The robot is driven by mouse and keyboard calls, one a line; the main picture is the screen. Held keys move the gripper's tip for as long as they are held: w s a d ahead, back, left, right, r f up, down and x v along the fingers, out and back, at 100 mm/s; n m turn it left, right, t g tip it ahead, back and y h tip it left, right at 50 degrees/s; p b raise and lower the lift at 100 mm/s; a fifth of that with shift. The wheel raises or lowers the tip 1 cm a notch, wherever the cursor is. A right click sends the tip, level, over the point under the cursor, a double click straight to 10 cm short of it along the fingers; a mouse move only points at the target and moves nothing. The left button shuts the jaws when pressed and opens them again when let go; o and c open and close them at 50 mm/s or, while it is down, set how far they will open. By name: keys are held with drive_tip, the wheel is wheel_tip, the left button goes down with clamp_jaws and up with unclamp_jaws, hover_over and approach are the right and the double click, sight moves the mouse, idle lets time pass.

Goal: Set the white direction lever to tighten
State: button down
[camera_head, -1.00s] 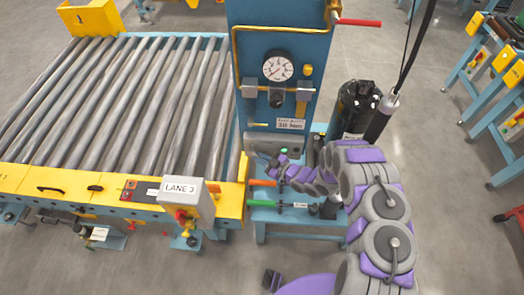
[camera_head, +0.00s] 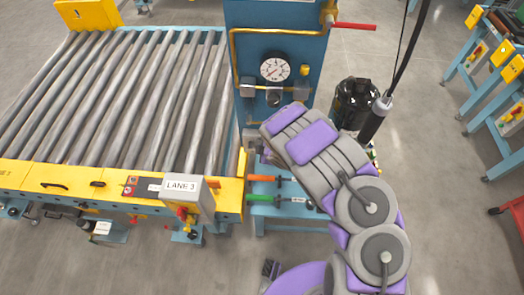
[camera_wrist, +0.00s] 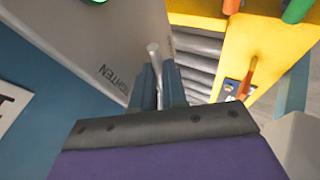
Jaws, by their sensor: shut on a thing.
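The white direction lever (camera_wrist: 153,52) shows in the wrist view as a short pale rod between my fingertips. My gripper (camera_wrist: 158,76) is shut on it. Beside it is a grey plate (camera_wrist: 78,38) with the printed word TIGHTEN (camera_wrist: 115,80) to the left of the fingers. Any other marking on the plate is not readable here. The lever's base is partly hidden by my fingers. In the head view my arm covers the lever and most of my gripper, in front of the blue panel (camera_head: 278,25).
A roller conveyor (camera_head: 120,95) with a yellow edge and a LANE 3 box (camera_head: 181,190) stands to the left. A gauge (camera_head: 274,69) sits above. A black cylinder (camera_head: 355,104) stands at the right.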

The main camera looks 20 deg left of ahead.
drive_tip(key=shift+s+a+r+n+h, duration=0.1)
drive_tip(key=shift+a+r+n+h, duration=0.15)
drive_tip(key=shift+h, duration=0.35)
drive_tip(key=c, duration=1.4)
unclamp_jaws()
drive_tip(key=shift+a, duration=0.1)
drive_tip(key=shift+c, duration=0.2)
drive_tip(key=shift+a, duration=0.1)
drive_tip(key=p+v, duration=0.3)
drive_tip(key=v, duration=1.4)
drive_tip(key=shift+s+p, duration=0.3)
drive_tip(key=shift+p, duration=0.05)
drive_tip(key=shift+s, duration=0.1)
